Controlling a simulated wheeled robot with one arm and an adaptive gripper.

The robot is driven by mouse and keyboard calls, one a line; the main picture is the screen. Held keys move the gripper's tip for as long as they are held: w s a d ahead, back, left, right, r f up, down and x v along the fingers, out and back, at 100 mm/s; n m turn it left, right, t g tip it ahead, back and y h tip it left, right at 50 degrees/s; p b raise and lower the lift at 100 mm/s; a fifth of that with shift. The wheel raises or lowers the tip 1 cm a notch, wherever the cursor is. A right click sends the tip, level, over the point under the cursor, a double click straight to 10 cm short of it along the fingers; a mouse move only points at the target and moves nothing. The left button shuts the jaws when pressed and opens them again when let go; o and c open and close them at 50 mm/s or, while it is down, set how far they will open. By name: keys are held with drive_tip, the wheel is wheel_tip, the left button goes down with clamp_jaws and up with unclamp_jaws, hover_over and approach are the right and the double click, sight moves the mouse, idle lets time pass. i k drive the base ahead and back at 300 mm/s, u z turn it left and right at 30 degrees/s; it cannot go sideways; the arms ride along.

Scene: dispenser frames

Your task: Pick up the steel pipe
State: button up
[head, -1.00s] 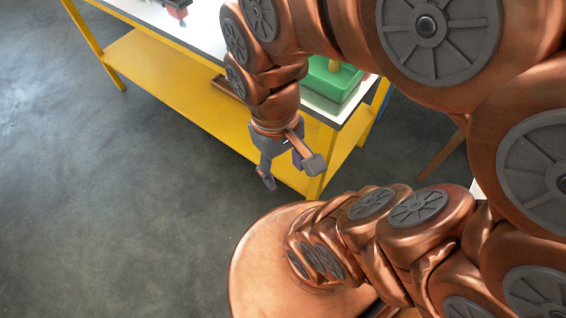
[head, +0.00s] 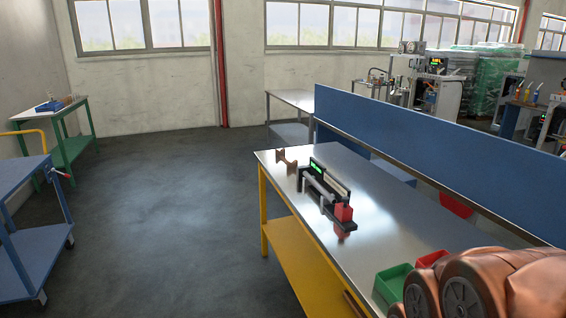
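A black device (head: 318,170) with a small green display and a red block stands on the metal-topped table (head: 385,200). A light, rod-like piece lies along the device; I cannot tell whether it is the steel pipe. No other pipe can be made out. Part of my copper-coloured arm shows at the bottom right corner. My gripper is outside the view.
A green bin (head: 392,284) and a red bin (head: 432,258) sit on the table near my arm. A brown stand (head: 287,160) is at its far end. A blue partition (head: 430,150) runs behind. A blue cart (head: 30,230) stands left; the floor between is clear.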

sight(325, 193)
drive_tip(key=u, duration=1.05)
drive_tip(key=i, duration=5.3)
drive_tip(key=z, duration=2.9)
